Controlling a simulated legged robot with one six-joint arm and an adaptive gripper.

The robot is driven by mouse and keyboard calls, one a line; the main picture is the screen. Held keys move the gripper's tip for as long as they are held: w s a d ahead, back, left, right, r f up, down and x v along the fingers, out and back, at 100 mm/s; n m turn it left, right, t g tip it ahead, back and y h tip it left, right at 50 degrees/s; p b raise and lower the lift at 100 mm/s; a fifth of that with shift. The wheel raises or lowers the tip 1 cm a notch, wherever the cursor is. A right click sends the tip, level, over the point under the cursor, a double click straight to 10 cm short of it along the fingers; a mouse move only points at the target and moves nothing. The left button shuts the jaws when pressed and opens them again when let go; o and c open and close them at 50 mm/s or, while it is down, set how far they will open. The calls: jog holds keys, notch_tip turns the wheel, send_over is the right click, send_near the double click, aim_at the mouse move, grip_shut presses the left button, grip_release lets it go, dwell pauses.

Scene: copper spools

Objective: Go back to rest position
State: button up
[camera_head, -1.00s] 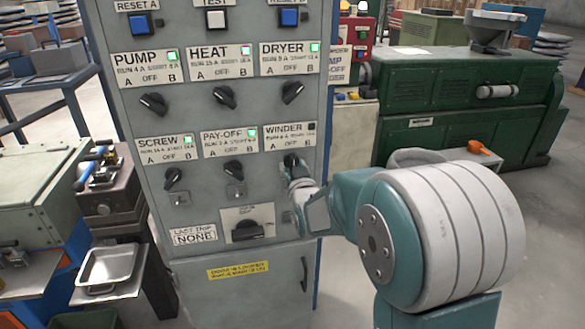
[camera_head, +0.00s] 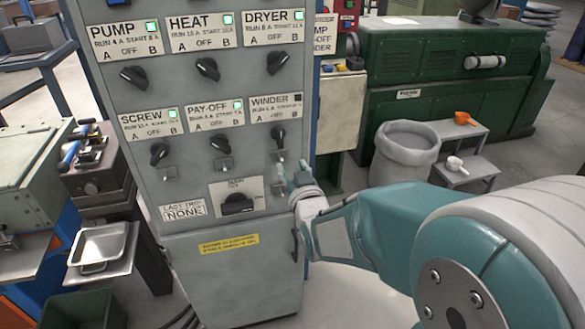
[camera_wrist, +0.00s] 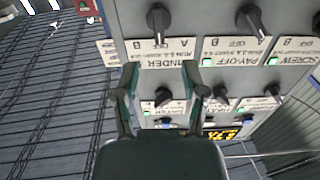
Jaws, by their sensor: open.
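My gripper (camera_head: 292,176) is in front of the lower right of a grey control cabinet (camera_head: 235,278), below the WINDER knob (camera_head: 278,134). The wrist view shows the open gripper (camera_wrist: 160,85) with its two fingers apart and nothing between them, facing the panel. The WINDER lamp (camera_head: 298,98) is dark. The PUMP (camera_head: 151,27), HEAT (camera_head: 228,19), DRYER (camera_head: 299,15), SCREW (camera_head: 173,113) and PAY-OFF (camera_head: 238,105) lamps are green. The WINDER knob points nearly upright. A larger knob (camera_head: 237,203) sits low on the panel.
A green machine (camera_head: 420,90) and a grey bin (camera_head: 404,150) stand at the right. A small step stand (camera_head: 475,165) holds scoops. A metal tray (camera_head: 100,245) and a green crate (camera_head: 85,312) are at the left. Open floor lies right of the cabinet.

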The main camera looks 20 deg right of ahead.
dwell(0.4)
jog(key=s+g, duration=1.2)
jog(key=s, duration=1.2)
jog(key=shift+s+f, duration=0.25)
jog(key=shift+f, duration=0.05)
jog(key=shift+w+d, duration=0.1)
jog(key=shift+w, duration=0.1)
